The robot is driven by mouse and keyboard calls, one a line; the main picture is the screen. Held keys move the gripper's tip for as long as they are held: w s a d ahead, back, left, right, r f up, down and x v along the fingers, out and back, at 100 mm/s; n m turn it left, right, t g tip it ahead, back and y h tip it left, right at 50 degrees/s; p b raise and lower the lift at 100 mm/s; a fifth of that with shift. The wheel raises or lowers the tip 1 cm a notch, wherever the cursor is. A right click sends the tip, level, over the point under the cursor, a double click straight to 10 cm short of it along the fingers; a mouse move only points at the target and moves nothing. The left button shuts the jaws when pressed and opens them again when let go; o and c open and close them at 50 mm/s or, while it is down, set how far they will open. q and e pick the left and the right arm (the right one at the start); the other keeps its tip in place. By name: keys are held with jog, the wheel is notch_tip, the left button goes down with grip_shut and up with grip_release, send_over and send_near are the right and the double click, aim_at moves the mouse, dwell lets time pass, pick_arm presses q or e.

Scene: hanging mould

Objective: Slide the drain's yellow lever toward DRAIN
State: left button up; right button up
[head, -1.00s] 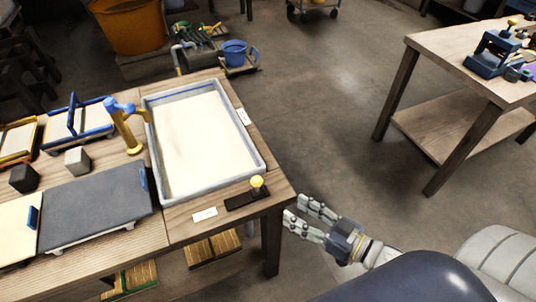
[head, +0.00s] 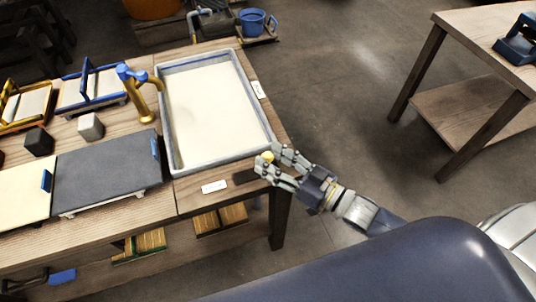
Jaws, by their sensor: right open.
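The drain's yellow lever (head: 267,157) is a small round yellow knob on a dark slotted plate (head: 244,177) at the near right corner of the table. My right gripper (head: 268,162) is open, with its fingers at the knob, one on the far side and one on the near side in the picture. I cannot tell whether they touch it. The fingers hide part of the plate and the knob's stem. A white label (head: 214,187) lies left of the plate, its text too small to read. My left gripper is not in view.
A grey-rimmed vat (head: 172,122) of pale liquid stands just behind the plate. A gold tap with a blue handle (head: 133,79) is at its left. A dark grey board (head: 108,172) lies further left. Open floor separates this table from another table (head: 492,50) at right.

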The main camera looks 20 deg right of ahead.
jog(key=shift+w+a, duration=0.4)
jog(key=shift+w, duration=0.2)
jog(key=shift+w+a, duration=0.1)
